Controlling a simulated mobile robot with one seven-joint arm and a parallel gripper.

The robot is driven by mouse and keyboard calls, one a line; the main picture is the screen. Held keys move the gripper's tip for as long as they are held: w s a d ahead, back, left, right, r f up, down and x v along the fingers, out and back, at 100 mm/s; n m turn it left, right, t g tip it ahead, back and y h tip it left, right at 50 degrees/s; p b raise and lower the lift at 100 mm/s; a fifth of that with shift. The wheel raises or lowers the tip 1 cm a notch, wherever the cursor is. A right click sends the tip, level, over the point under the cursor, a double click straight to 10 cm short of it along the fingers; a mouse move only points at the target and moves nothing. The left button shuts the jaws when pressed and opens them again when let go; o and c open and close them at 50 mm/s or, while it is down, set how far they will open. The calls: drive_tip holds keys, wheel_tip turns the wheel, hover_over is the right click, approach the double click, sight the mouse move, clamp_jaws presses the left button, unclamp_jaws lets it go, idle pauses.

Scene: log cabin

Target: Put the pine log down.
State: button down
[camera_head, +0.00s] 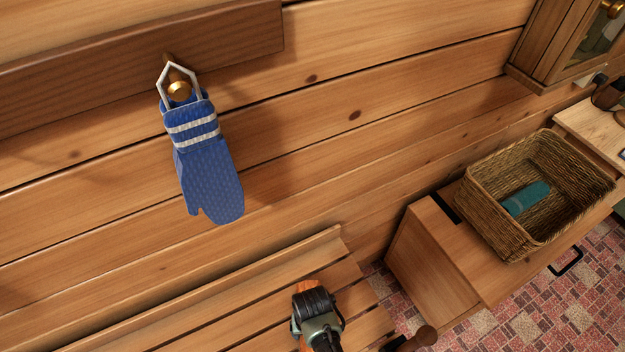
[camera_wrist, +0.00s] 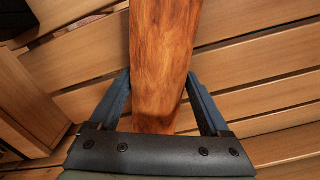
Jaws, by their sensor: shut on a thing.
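The pine log (camera_wrist: 165,40) is a reddish-brown, flat-sided piece of wood in the wrist view. It runs from the top edge down between the fingers of my gripper (camera_wrist: 158,76). The dark fingers lie along both its sides and are shut on it. Its far end is cut off by the frame, and its near end is close to the gripper's palm. Slatted wood (camera_wrist: 245,65) lies behind the log. I cannot tell whether the log touches it. In the head view I cannot make out the log clearly.
A slatted wooden bench (camera_head: 225,320) stands against the plank wall at the lower middle. A blue oven mitt (camera_head: 210,175) hangs from a brass peg above it. A wooden cabinet (camera_head: 435,265) at right bears a wicker basket (camera_head: 505,225) with a teal object (camera_head: 527,198) inside.

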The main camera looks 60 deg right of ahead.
drive_tip(key=shift+d+f, duration=0.1)
drive_tip(key=shift+f, duration=0.1)
drive_tip(key=shift+f, duration=0.15)
unclamp_jaws()
wheel_tip(320, 180, up, 12)
drive_tip(key=p, duration=0.3)
idle(0.7)
